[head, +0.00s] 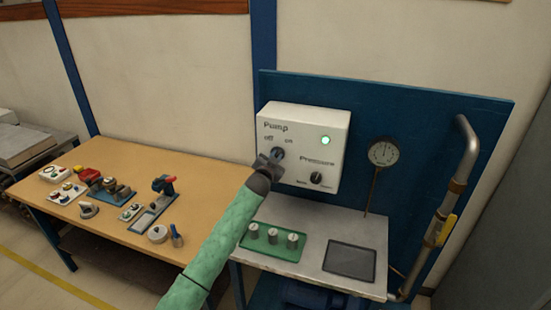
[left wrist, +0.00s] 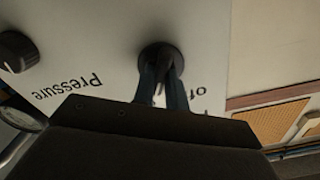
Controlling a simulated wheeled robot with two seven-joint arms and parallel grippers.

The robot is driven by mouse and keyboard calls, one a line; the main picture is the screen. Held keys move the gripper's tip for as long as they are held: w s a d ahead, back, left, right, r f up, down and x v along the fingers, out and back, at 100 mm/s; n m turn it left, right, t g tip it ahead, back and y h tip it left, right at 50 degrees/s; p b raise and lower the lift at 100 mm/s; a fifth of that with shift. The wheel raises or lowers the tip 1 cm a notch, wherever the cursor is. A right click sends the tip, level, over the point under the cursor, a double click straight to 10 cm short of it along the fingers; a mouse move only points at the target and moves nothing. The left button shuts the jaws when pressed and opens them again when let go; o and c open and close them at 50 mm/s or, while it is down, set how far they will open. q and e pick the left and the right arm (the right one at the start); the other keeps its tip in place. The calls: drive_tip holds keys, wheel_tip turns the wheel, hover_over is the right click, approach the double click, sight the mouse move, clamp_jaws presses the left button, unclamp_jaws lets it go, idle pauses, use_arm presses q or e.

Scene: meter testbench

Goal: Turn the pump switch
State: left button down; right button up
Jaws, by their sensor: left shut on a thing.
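The white control box (head: 334,130) hangs on a blue panel and carries the labels Pump and Pressure. The pump switch (head: 278,153) is a dark round knob under the off and on marks. My left gripper (head: 270,162) is at this knob, its fingers shut on it. In the left wrist view the two fingers (left wrist: 162,90) reach the dark knob (left wrist: 162,56) and close around its sides. A green lamp (head: 325,140) on the box is lit. The exact angle of the knob is hidden by the gripper. My right gripper is not in view.
The pressure knob (head: 316,178) sits right of and below the pump switch. A gauge (head: 383,152) and a pipe with a yellow valve handle (head: 440,230) stand to the right. Below are a green tray (head: 273,252) with weights and a dark tablet (head: 350,260). A wooden table (head: 120,245) holds parts.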

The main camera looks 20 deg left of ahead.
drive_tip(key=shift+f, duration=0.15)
use_arm(q)
drive_tip(key=shift+a+n+b, duration=0.2)
drive_tip(key=shift+n+b, duration=2.6)
drive_tip(key=shift+n, duration=3)
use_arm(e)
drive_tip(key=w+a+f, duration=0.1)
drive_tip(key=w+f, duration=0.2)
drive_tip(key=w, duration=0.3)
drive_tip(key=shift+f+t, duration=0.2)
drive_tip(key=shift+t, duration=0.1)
use_arm(q)
drive_tip(key=c, duration=1.5)
unclamp_jaws()
drive_tip(key=shift+o, duration=0.3)
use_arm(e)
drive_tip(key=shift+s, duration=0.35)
